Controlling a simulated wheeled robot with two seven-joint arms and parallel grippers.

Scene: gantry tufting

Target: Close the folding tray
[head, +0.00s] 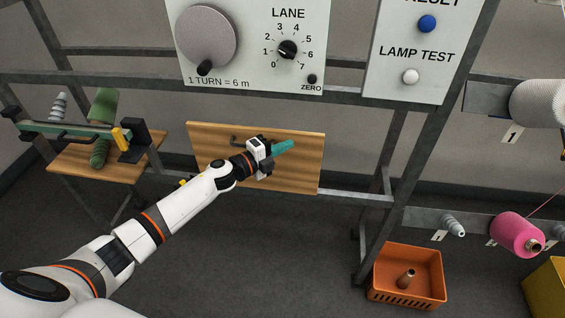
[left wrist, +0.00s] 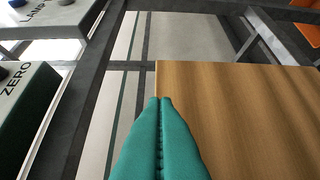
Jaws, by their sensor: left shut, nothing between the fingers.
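The folding tray is a wooden board (head: 222,132) below the control panel in the head view, with a dark handle partly hidden behind my wrist. Its face looks tipped up steeply against the frame; I cannot tell the exact angle. My left gripper (head: 291,144) is in front of the board's upper right part, its teal fingers pointing right. The fingers are together and empty. In the left wrist view, the board (left wrist: 245,120) fills the right side, and the fingertips (left wrist: 161,99) overlap its left edge. I cannot tell whether they touch it. My right gripper is out of view.
The control panel (head: 240,75) with a crank and lane knob hangs just above. A wooden shelf (head: 70,160) with spools stands left. A grey post (head: 400,180) rises right, with an orange bin (head: 430,262) beyond it and a pink cone (head: 515,233) farther right.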

